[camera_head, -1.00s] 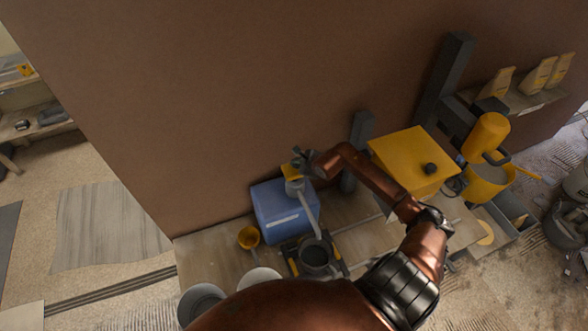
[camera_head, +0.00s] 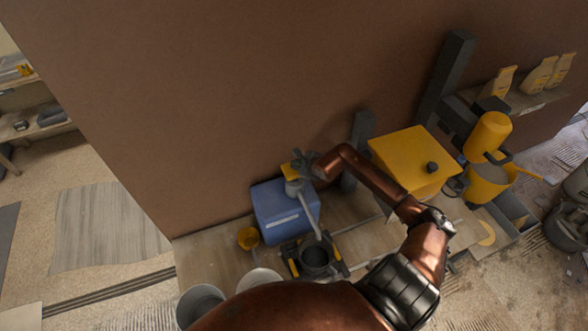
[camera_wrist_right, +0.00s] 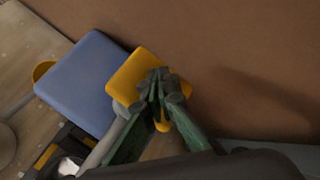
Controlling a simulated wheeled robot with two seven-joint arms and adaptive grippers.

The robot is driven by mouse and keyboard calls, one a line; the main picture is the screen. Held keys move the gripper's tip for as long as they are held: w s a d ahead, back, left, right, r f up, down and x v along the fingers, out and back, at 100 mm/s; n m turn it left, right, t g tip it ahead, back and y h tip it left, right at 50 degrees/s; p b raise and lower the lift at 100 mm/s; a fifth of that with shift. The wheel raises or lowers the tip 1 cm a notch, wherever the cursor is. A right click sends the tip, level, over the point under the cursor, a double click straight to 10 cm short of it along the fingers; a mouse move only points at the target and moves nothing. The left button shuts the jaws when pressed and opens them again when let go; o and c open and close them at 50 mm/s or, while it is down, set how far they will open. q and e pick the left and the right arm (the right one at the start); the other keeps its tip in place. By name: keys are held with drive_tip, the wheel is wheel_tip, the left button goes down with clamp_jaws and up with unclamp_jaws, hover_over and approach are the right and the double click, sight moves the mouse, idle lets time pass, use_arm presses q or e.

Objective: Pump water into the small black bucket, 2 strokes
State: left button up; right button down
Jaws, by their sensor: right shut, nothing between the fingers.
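The small black bucket (camera_head: 315,259) stands upright below the spout, in a dark frame with yellow parts. The blue water container (camera_head: 281,213) stands behind it against the brown wall, and also shows in the right wrist view (camera_wrist_right: 85,82). A pump with a yellow head (camera_head: 291,172) sits on the container, its pale spout (camera_head: 309,213) sloping down toward the bucket. My right gripper (camera_head: 299,160) is at the pump head; in the right wrist view its shut fingertips (camera_wrist_right: 157,84) are over the yellow top (camera_wrist_right: 134,75), contact unclear. My left gripper is out of view.
A small yellow cup (camera_head: 248,238) stands left of the container. Pale buckets (camera_head: 201,304) are at the front left. A yellow box (camera_head: 411,160) and a yellow mixer (camera_head: 487,140) are on the right. A grey post (camera_head: 360,150) stands near my right forearm.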

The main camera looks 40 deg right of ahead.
sight(296, 172)
drive_tip(key=shift+s+f+b, duration=0.15)
drive_tip(key=shift+f+b, duration=1.8)
drive_tip(key=shift+f, duration=0.4)
idle(1.5)
idle(0.3)
drive_tip(key=shift+r+p, duration=1)
drive_tip(key=shift+r, duration=0.9)
drive_tip(key=shift+r+p, duration=0.45)
drive_tip(key=shift+r, duration=0.75)
drive_tip(key=shift+w+a+r+p, duration=0.15)
drive_tip(key=shift+r+p, duration=0.4)
drive_tip(key=shift+r, duration=0.7)
drive_tip(key=shift+w+r+p, duration=0.1)
drive_tip(key=shift+r+p, duration=0.4)
drive_tip(key=shift+r, duration=0.7)
drive_tip(key=shift+s, duration=0.1)
